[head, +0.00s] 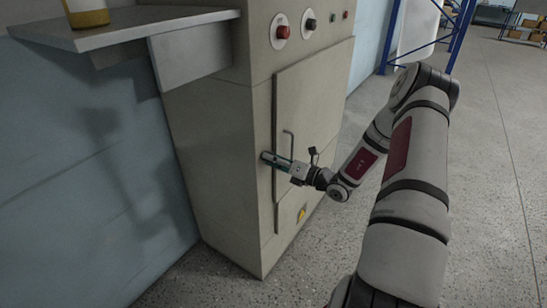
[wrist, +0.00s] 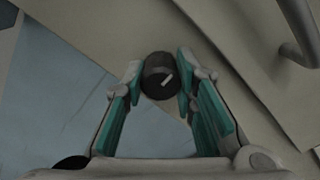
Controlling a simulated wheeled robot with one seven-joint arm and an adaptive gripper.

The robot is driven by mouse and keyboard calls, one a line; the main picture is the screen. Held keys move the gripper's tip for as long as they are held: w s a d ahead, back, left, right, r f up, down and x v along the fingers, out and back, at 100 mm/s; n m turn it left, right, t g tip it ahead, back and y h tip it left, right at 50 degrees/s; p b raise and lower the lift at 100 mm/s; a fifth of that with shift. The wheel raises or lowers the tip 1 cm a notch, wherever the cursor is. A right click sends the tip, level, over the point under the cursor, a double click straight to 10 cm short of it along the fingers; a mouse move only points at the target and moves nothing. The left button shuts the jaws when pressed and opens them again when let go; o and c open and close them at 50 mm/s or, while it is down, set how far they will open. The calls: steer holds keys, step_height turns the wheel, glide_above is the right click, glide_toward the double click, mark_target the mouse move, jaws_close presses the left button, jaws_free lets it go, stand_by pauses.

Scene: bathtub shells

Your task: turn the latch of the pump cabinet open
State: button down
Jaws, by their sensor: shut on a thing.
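The pump cabinet (head: 215,135) is a beige upright box with a door panel (head: 312,95) on its front. In the wrist view, the latch (wrist: 158,72) is a round dark knob with a short white mark that sits slanted. My gripper (head: 272,159) is at the cabinet front, left of the door's bar handle (head: 289,148). In the wrist view its teal-padded fingers (wrist: 161,80) stand on either side of the knob and are shut on it. In the head view the fingers mostly hide the knob.
The bar handle also shows close by at the upper right of the wrist view (wrist: 299,32). Red and black buttons (head: 283,31) are on the cabinet's upper front. A grey shelf (head: 130,27) with a jar (head: 88,14) juts out at the left. Open floor lies to the right.

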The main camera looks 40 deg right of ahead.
steer(key=shift+m, duration=0.4)
steer(key=c, duration=1.3)
jaws_free()
steer(key=shift+s, duration=0.1)
steer(key=v, duration=1.1)
steer(key=shift+s+d, duration=0.15)
steer(key=shift+s, duration=0.25)
